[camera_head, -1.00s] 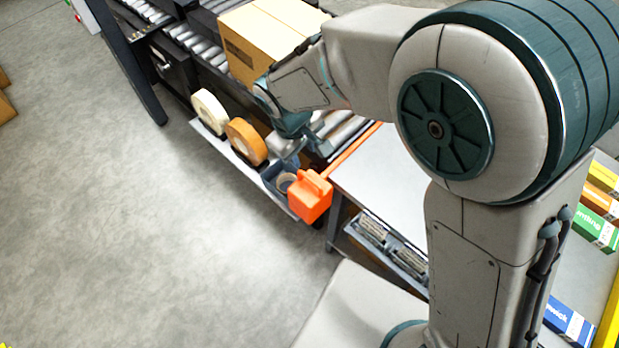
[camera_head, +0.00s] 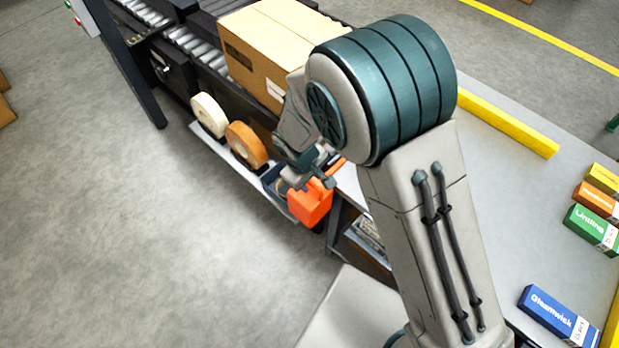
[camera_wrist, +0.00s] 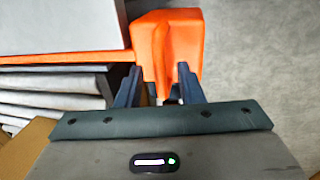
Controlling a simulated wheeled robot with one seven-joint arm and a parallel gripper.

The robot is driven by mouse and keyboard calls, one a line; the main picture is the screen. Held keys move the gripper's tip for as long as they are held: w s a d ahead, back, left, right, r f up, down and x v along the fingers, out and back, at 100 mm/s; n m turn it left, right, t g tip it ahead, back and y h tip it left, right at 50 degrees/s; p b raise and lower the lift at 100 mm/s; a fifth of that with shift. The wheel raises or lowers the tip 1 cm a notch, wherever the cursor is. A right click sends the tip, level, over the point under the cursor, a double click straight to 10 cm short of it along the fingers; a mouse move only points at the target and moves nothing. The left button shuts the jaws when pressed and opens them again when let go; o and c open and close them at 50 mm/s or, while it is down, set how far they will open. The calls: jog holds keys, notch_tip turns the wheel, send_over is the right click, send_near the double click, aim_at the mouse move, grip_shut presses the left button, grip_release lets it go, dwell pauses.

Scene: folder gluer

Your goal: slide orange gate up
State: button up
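The orange gate has a blocky orange end piece (camera_head: 311,206) at the near end of the roller conveyor, beside the table corner. In the wrist view this end piece (camera_wrist: 172,40) is just beyond my fingers, and a thin orange bar (camera_wrist: 65,58) runs left from it along the table edge. My gripper (camera_wrist: 159,72) is open, its two dark fingers apart with a narrower part of the orange piece between them. I cannot tell whether either finger touches it. In the head view my gripper (camera_head: 308,180) is over the end piece and partly hides it.
A cardboard box (camera_head: 265,48) sits on the conveyor behind my arm. A cream tape roll (camera_head: 208,114) and an orange-brown roll (camera_head: 246,145) stand on a side shelf. The grey table (camera_head: 520,180) holds small coloured cartons at right.

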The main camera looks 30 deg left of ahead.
grip_shut()
jog(key=shift+a+r+p, duration=0.1)
jog(key=shift+r+p, duration=0.95)
jog(key=shift+r, duration=1.75)
grip_release()
notch_tip(320, 180, up, 14)
jog(key=s, duration=0.2)
jog(key=shift+s+a+f+p, duration=0.2)
jog(key=shift+s+f+p, duration=0.05)
jog(key=shift+s+p, duration=0.1)
